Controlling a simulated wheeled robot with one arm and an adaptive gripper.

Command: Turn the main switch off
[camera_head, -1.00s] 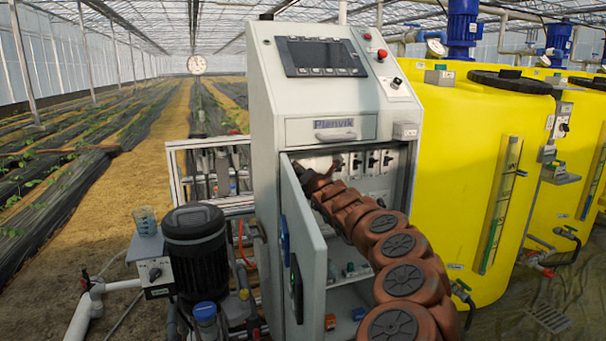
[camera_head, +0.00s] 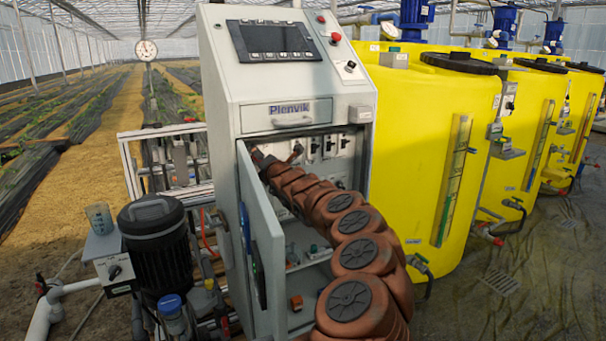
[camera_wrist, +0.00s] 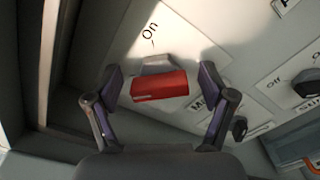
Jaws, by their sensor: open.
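The main switch shows in the wrist view as a red handle (camera_wrist: 160,86) on a grey base, mounted on a white plate with the word "On" above it. My gripper (camera_wrist: 162,84) is open, with one finger on each side of the red handle. I cannot tell whether either finger touches it. In the head view my arm reaches through the open door of the grey control cabinet (camera_head: 222,95). The switch and the fingertips are hard to make out there, close to the door's upper inner edge.
The cabinet door (camera_head: 262,240) stands open to the left of my arm. Several black knobs (camera_wrist: 239,128) sit on the panel to the right in the wrist view. Yellow tanks (camera_head: 420,150) stand right of the cabinet. A black motor pump (camera_head: 155,240) stands at the left.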

